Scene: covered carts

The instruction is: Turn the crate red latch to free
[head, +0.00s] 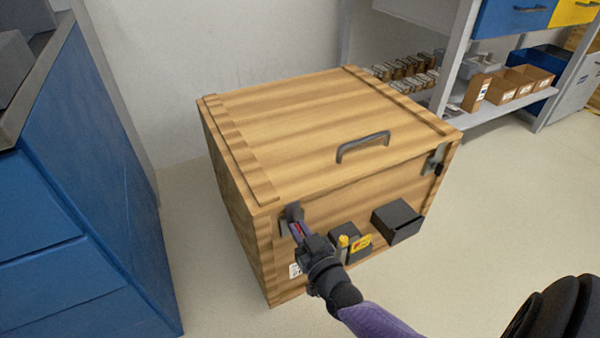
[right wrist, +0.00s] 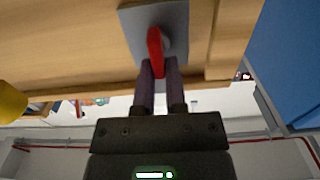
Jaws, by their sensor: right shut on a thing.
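A wooden crate (head: 300,130) with a closed lid stands on the floor in the middle of the head view. The red latch (right wrist: 155,50) sits on a grey plate (right wrist: 182,20) on the crate's front, near its upper left corner. My right gripper (head: 298,230) reaches to this latch from below right. In the right wrist view its two fingers (right wrist: 160,72) are shut on the lower end of the red latch handle. In the head view the latch is mostly hidden by the fingers. My left gripper is not in view.
A dark latch (head: 434,162) is at the crate's front right. A grey handle (head: 362,146) is on the lid. Dark boxes (head: 397,220) and a yellow knob (head: 343,241) stick out of the front. Blue drawers (head: 75,200) stand left; a shelf with bins (head: 500,92) stands behind right.

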